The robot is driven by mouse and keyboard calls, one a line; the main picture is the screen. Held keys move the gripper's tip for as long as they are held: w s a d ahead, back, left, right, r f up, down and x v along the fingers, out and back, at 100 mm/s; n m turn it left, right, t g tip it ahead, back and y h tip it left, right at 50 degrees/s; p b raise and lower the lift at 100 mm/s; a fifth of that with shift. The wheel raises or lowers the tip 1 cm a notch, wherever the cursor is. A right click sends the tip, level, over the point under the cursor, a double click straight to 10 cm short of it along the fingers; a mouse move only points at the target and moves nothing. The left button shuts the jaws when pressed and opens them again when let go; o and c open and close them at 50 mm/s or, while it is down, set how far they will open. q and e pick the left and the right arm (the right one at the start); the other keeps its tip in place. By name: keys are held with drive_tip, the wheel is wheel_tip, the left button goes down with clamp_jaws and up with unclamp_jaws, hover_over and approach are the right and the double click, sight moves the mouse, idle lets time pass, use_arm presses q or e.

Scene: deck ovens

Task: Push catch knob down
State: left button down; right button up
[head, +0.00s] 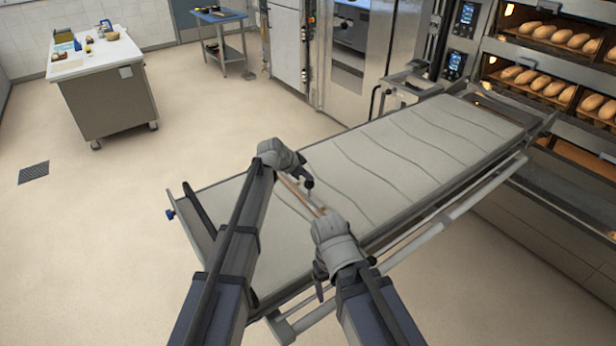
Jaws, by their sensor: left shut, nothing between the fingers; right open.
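The loader (420,140) is a long, pale, cloth-covered bed on a metal frame, running from the front left toward the ovens. A small blue knob (170,214) sticks out at its near left end; I cannot tell whether it is the catch knob. My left gripper (307,184) is shut and empty over the bed's near part. My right gripper (321,213) is open, lower and to the right, near the bed's front edge. A thin brown bar (300,194) shows between the two grippers. Both arms hide part of the near end.
Deck ovens (560,60) with loaves stand at the far right. A metal rail (430,232) runs along the loader's front side. A worktable (105,85) and a blue-topped cart (220,16) stand at the back left. The floor on the left is clear, with a drain grate (33,172).

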sight(309, 189)
use_arm(q)
wheel_tip(309, 189, down, 2)
drive_tip(key=shift+f+b, duration=0.2)
drive_tip(key=shift+b, duration=1)
drive_tip(key=shift+s, duration=0.1)
drive_tip(key=shift+s+r, duration=0.15)
